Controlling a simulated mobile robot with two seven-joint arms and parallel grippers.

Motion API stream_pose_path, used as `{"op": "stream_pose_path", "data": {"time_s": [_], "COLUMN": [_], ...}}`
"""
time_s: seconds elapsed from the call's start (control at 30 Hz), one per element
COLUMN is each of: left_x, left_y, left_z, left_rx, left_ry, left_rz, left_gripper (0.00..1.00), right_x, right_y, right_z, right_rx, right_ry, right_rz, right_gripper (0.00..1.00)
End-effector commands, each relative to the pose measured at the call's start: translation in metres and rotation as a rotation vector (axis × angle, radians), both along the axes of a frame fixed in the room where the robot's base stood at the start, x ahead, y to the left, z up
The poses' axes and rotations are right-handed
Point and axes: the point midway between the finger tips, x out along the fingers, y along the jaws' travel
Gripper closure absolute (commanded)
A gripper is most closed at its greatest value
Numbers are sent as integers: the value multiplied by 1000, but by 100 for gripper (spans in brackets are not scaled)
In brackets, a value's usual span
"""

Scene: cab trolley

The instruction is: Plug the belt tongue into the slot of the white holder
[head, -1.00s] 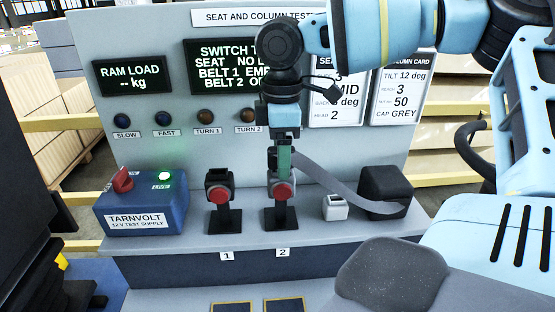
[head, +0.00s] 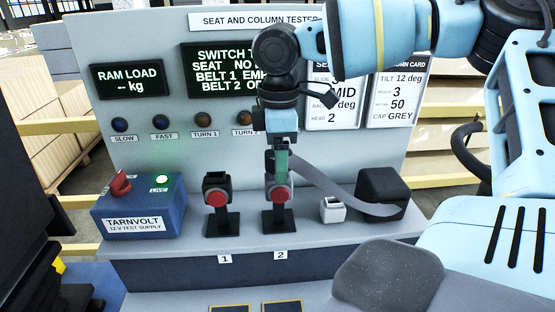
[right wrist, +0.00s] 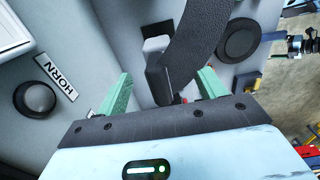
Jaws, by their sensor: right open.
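The white holder (head: 333,209), a small block with a dark slot in its top, stands on the ledge right of buckle 2 (head: 279,208). The grey belt (head: 345,192) runs from a black housing (head: 382,187) to the top of buckle 2. My right gripper (head: 278,165) points down just above buckle 2. In the right wrist view, its green fingers (right wrist: 163,85) are open, with the belt (right wrist: 195,45) and a dark piece, seemingly the tongue (right wrist: 158,80), between them. How deep the tongue sits in the buckle is hidden. My left gripper is not clearly seen.
Buckle 1 (head: 217,205) stands empty-looking to the left. A blue supply box (head: 140,208) with a red knob and lit green lamp stands further left. The tester panel (head: 160,60) rises behind; a grey rounded object (head: 388,275) is in front. The ledge between buckle 2 and the holder is clear.

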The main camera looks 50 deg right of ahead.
Motion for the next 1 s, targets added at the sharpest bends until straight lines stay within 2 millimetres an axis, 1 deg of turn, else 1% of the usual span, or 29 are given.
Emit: {"op": "stream_pose_path", "data": {"time_s": [0.83, 0.87, 1.0], "left_x": [3, 3, 3], "left_y": [0, 0, 0], "left_z": [5, 5, 5], "left_rx": [-1, -1, -1], "left_ry": [-10, -10, -9], "left_rz": [1, 1, 1], "left_gripper": [0, 0, 0], "right_x": [0, 0, 0], "right_y": [0, 0, 0], "right_z": [-1, -1, 0], "right_rx": [0, 0, 1], "right_ry": [1, 1, 1], "right_rz": [0, 0, 0], "right_gripper": [31, 32, 51]}}
